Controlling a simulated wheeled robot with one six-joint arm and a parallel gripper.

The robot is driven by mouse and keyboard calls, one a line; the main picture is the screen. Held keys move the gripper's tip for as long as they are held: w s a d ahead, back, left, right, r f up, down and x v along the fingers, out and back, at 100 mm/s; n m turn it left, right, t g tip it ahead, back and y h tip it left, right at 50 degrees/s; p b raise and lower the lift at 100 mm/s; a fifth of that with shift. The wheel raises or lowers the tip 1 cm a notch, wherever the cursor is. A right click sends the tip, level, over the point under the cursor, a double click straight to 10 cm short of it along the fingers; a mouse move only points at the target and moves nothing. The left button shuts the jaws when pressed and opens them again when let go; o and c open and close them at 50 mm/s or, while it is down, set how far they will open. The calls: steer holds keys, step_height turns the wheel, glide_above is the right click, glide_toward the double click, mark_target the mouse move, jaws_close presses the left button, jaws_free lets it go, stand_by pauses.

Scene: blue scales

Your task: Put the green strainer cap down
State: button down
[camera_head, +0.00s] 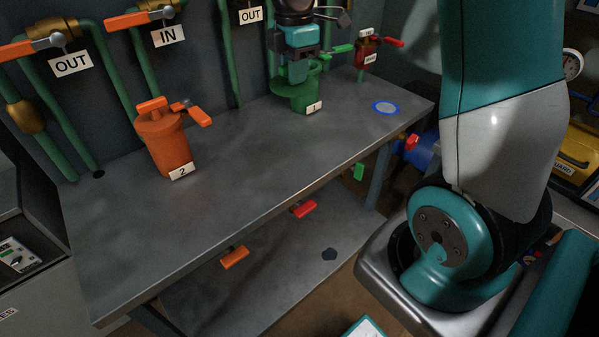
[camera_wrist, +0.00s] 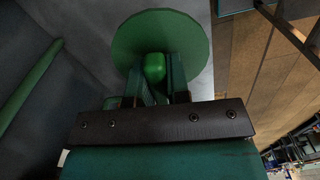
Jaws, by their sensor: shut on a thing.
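The green strainer (camera_head: 302,104), tagged 1, stands at the back of the metal table. My gripper (camera_head: 297,73) is directly over it, pointing down. In the wrist view my gripper (camera_wrist: 154,78) is shut on the green knob of the green strainer cap (camera_wrist: 160,32), a wide round disc. The cap's underside is hidden, and I cannot tell whether it touches the strainer body. The green handle (camera_head: 337,49) sticks out to the right, beside the gripper.
The orange strainer (camera_head: 164,143), tagged 2, stands on the left of the table (camera_head: 235,150). A red strainer (camera_head: 368,50) is at the back right. A blue-rimmed disc (camera_head: 386,107) lies near the right end. Green pipes line the wall. The table's middle is clear.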

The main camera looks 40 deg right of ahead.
mark_target(299, 157)
steer(key=shift+s+d+r+n+b, duration=0.25)
steer(key=shift+s+d+n+b, duration=0.1)
steer(key=shift+n, duration=0.45)
step_height(299, 157, down, 20)
steer(key=shift+r+b, duration=0.25)
steer(key=shift+b, duration=0.25)
steer(key=shift+f, duration=0.2)
steer(key=c, duration=1.1)
jaws_free()
steer(key=shift+r, duration=0.1)
